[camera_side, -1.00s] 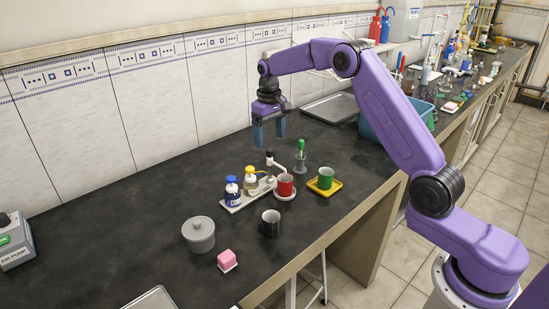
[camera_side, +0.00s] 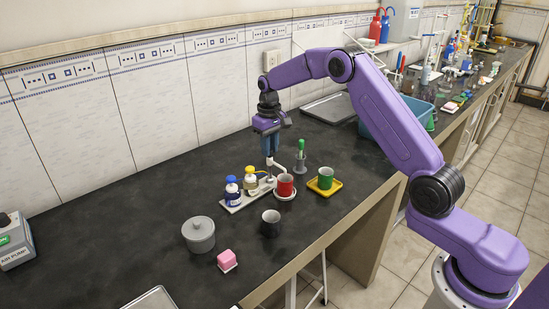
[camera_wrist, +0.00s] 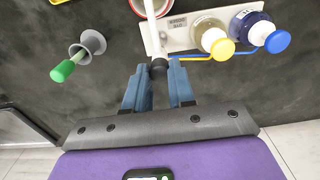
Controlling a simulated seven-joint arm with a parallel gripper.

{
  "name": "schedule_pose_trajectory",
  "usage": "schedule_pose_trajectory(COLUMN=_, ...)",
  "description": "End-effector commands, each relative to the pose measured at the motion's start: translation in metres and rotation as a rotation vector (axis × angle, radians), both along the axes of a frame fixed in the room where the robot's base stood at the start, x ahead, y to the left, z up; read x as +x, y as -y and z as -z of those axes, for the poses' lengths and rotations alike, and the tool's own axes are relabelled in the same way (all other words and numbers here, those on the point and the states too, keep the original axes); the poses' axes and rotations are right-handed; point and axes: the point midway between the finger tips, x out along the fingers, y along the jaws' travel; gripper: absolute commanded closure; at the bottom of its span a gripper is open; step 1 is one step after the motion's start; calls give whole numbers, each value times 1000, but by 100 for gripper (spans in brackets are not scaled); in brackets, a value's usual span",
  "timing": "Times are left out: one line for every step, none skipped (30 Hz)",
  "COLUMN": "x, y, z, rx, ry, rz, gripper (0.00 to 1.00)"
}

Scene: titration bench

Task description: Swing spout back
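The white spout (camera_side: 279,165) stands on the base plate (camera_side: 235,206), its arm reaching toward the red cup (camera_side: 285,186). In the wrist view the spout (camera_wrist: 151,28) runs up from its black knob (camera_wrist: 158,69). My gripper (camera_side: 271,153) points straight down over the spout's post. Its blue fingers are drawn close together, one on each side of the knob, which fills the small gap at the fingertips (camera_wrist: 159,75). The fingers hide the knob in the side view. The red cup stands on a white saucer (camera_side: 286,197).
A blue-capped bottle (camera_side: 232,192) and a yellow-capped bottle (camera_side: 250,178) stand on the plate. A green-handled tool in a grey holder (camera_side: 300,166) is close by on the right.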

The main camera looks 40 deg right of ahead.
Motion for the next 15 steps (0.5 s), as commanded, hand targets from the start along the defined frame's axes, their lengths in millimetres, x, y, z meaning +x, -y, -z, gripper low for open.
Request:
schedule_pose_trajectory(x=0, y=0, z=0, rx=0, ry=0, rz=0, gripper=93)
schedule_pose_trajectory(x=0, y=0, z=0, rx=0, ry=0, rz=0, gripper=93)
schedule_pose_trajectory(x=0, y=0, z=0, rx=0, ry=0, rz=0, gripper=93)
schedule_pose_trajectory(x=0, y=0, z=0, rx=0, ry=0, rz=0, gripper=93)
schedule_pose_trajectory(x=0, y=0, z=0, rx=0, ry=0, rz=-1, gripper=93)
schedule_pose_trajectory(x=0, y=0, z=0, rx=0, ry=0, rz=-8, gripper=93)
schedule_pose_trajectory(x=0, y=0, z=0, rx=0, ry=0, rz=-20, gripper=93)
schedule_pose_trajectory(x=0, y=0, z=0, rx=0, ry=0, rz=-39, gripper=93)
schedule_pose_trajectory(x=0, y=0, z=0, rx=-1, ry=0, rz=-73, gripper=93)
schedule_pose_trajectory(x=0, y=0, z=0, rx=-1, ry=0, rz=-104, gripper=93)
schedule_pose_trajectory(x=0, y=0, z=0, rx=-1, ry=0, rz=-139, gripper=93)
schedule_pose_trajectory(x=0, y=1, z=0, rx=-1, ry=0, rz=-186, gripper=93)
schedule_pose_trajectory(x=0, y=1, z=0, rx=-1, ry=0, rz=-221, gripper=93)
schedule_pose_trajectory(x=0, y=1, z=0, rx=-1, ry=1, rz=-256, gripper=93)
schedule_pose_trajectory(x=0, y=1, z=0, rx=-1, ry=1, rz=-303, gripper=93)
